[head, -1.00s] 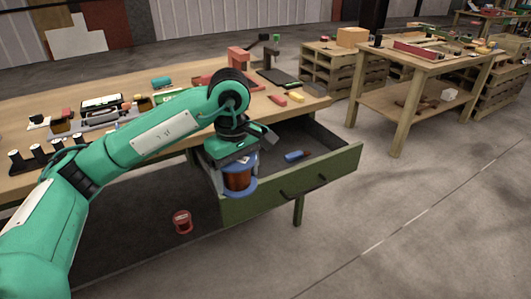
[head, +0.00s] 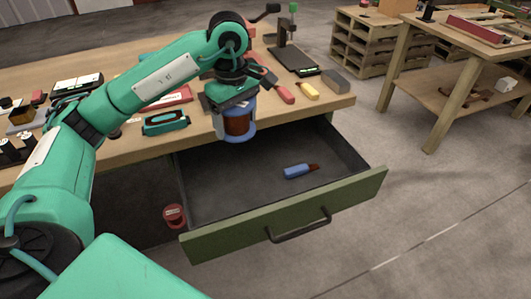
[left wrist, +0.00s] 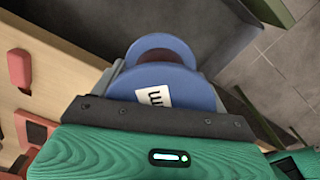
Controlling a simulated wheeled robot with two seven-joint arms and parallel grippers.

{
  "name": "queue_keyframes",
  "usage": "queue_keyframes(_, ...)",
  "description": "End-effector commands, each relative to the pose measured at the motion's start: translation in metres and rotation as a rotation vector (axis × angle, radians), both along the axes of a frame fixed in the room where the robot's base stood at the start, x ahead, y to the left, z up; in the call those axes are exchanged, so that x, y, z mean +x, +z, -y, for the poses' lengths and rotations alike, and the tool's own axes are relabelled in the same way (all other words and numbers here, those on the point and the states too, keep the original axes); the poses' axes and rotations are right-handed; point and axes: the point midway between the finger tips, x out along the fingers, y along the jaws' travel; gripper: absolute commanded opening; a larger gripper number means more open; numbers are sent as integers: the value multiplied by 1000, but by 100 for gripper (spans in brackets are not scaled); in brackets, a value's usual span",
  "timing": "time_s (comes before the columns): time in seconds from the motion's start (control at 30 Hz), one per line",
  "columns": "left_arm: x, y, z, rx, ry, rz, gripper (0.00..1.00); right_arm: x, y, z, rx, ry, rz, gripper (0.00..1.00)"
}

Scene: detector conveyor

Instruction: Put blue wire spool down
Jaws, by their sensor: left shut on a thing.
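The blue wire spool (head: 238,125) has blue flanges and brown-copper wire. My left gripper (head: 234,112) is shut on it and holds it upright near the workbench's front edge, at the back of the open drawer. In the left wrist view the spool (left wrist: 165,80) sits between the fingers, with a white label on its near flange. Whether its lower flange touches anything cannot be told. The open green drawer (head: 290,228) holds only a blue-handled tool (head: 299,171). My right gripper is not in view.
The wooden workbench (head: 125,150) carries a teal-framed device (head: 166,122), red and yellow tools, and a grey block (head: 335,81) near its right corner. A red spool (head: 174,216) is below the bench, left of the drawer. Most of the drawer floor is bare.

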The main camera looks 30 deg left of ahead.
Motion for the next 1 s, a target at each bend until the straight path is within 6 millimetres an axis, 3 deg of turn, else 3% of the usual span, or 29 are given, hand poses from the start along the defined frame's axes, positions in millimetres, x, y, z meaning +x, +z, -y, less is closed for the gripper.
queue_keyframes(0.37,-1,-66,1,-1,-1,-6,34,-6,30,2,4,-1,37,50)
queue_keyframes(0.7,-1,-141,0,-1,-1,-3,34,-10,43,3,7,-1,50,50)
queue_keyframes(1.0,-1,-164,0,-1,-1,-1,34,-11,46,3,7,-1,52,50)
